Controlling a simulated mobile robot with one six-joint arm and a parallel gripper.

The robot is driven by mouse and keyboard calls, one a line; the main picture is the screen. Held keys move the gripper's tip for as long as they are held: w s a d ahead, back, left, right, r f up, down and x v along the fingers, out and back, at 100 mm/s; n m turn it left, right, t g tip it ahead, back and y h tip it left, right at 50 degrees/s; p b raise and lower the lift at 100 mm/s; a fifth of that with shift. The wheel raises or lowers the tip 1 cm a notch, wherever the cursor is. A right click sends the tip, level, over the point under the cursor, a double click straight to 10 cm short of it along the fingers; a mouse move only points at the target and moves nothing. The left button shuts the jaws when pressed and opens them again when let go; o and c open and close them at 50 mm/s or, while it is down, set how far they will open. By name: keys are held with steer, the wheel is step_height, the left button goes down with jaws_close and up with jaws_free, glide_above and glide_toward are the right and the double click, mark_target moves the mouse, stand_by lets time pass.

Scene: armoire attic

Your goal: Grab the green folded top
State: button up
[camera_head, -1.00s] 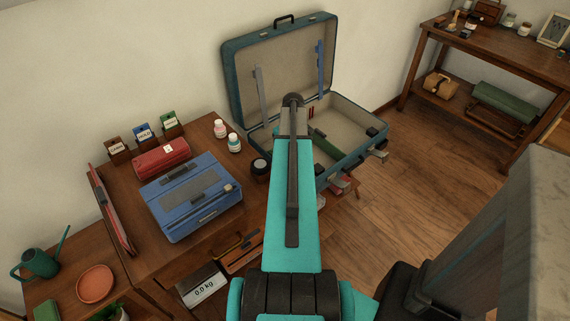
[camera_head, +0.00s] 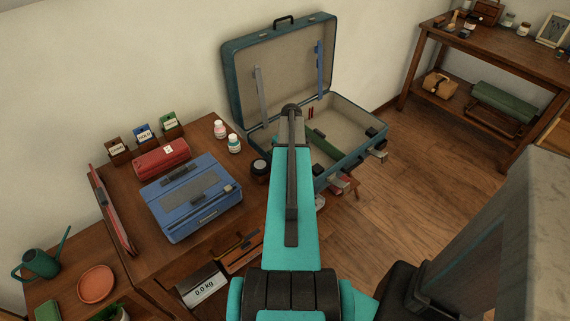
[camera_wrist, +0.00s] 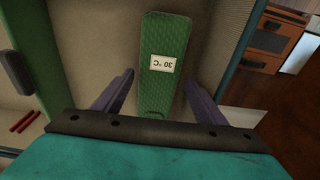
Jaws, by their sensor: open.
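The green folded top (camera_wrist: 166,45) lies flat in the open suitcase and fills the upper middle of the wrist view. It is long and narrow, with a white label reading "30 °C". In the head view a part of the green top (camera_head: 325,147) shows just right of my arm; the rest is hidden behind the arm. My gripper (camera_wrist: 160,85) is open, with one purple finger on each side of the top's near part. The picture does not settle whether the fingers touch it. In the head view the fingers are hidden by my arm.
The teal suitcase (camera_head: 228,75) stands with its lid up against the wall, and its side wall (camera_wrist: 240,50) runs close right of the gripper. A blue case (camera_head: 190,197) and red box (camera_head: 162,157) are on the table at left. Open floor (camera_head: 420,210) lies to the right.

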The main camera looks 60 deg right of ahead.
steer(key=shift+w+d+f, duration=0.1)
steer(key=shift+w+f, duration=0.05)
steer(key=shift+f, duration=0.6)
steer(key=shift+w+f, duration=0.1)
steer(key=shift+f, duration=0.65)
steer(key=c, duration=0.9)
steer(key=shift+r, duration=0.2)
step_height(320, 180, up, 18)
steer(key=shift+f+b, duration=0.15)
steer(key=shift+b, duration=0.45)
steer(key=shift+s, duration=0.1)
